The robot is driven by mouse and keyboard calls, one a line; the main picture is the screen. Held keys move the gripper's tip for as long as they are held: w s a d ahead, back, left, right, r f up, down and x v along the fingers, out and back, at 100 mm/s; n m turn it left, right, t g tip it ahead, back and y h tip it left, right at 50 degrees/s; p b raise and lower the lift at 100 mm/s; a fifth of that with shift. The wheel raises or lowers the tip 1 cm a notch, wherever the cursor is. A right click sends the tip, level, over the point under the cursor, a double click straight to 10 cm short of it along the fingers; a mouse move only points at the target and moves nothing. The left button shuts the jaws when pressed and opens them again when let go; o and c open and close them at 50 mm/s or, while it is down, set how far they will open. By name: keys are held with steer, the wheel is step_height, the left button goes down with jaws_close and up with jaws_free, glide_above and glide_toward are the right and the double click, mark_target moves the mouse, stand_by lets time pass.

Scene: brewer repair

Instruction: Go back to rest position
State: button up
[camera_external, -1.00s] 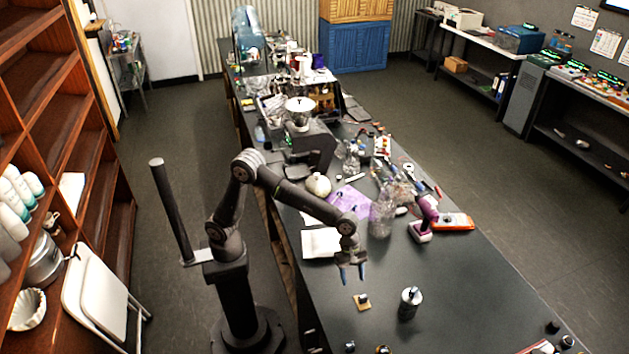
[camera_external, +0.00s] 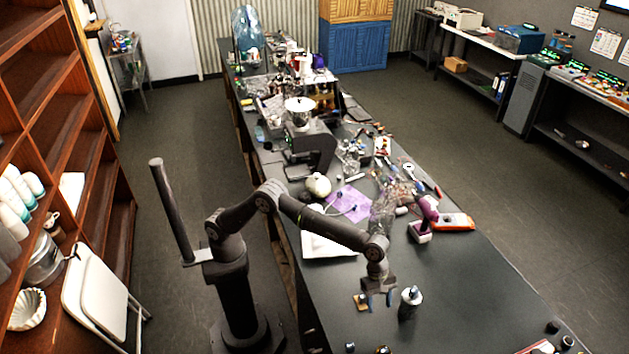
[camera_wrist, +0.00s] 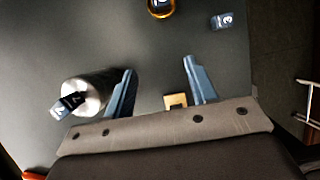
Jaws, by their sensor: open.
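My gripper (camera_external: 379,300) is low over the near part of the dark workbench (camera_external: 470,290). Its blue fingers are apart with nothing between them, and they also show in the wrist view (camera_wrist: 161,88). A small wooden block with a dark top (camera_external: 361,301) lies just left of the fingers. In the wrist view the block (camera_wrist: 176,100) shows between the fingers, close to the gripper body.
A white tray (camera_external: 325,246) is to the left. The bench's near right is mostly clear.

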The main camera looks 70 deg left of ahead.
steer(key=shift+s+d+f, duration=0.3)
steer(key=shift+d+f, duration=0.15)
steer(key=shift+d, duration=1.4)
steer(key=shift+s+d+f, duration=0.3)
steer(key=shift+d+f, duration=0.15)
steer(key=shift+d, duration=1.4)
steer(key=shift+s+d+f, duration=0.3)
steer(key=shift+d+f, duration=0.15)
steer(key=shift+d, duration=1.4)
